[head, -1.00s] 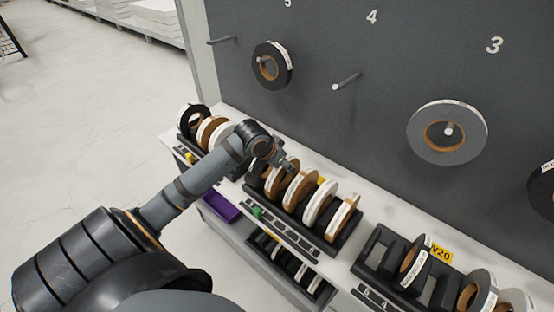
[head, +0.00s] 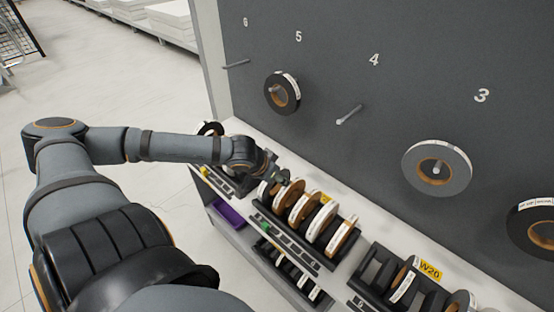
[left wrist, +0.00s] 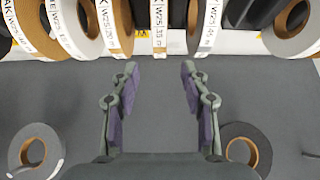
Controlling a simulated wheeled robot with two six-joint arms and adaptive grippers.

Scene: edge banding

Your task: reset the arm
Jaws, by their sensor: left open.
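My left arm comes in from the left in the head view. Its gripper (head: 282,178) is above the middle rack of edge-banding rolls and looks small and partly hidden by my wrist. In the left wrist view the left gripper (left wrist: 160,75) is open, with two purple-padded fingers apart and nothing between them. Rolls with white labels, such as one brown roll (left wrist: 117,25), stand in a row beyond the fingertips. My right gripper is in neither view.
A grey board carries pegs with hung rolls, including a black roll (head: 282,93) and a grey roll (head: 437,168). The peg under number 4 (head: 349,115) is empty. Racks of rolls stand on the white shelf, with a purple bin (head: 230,213) below. Open floor lies left.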

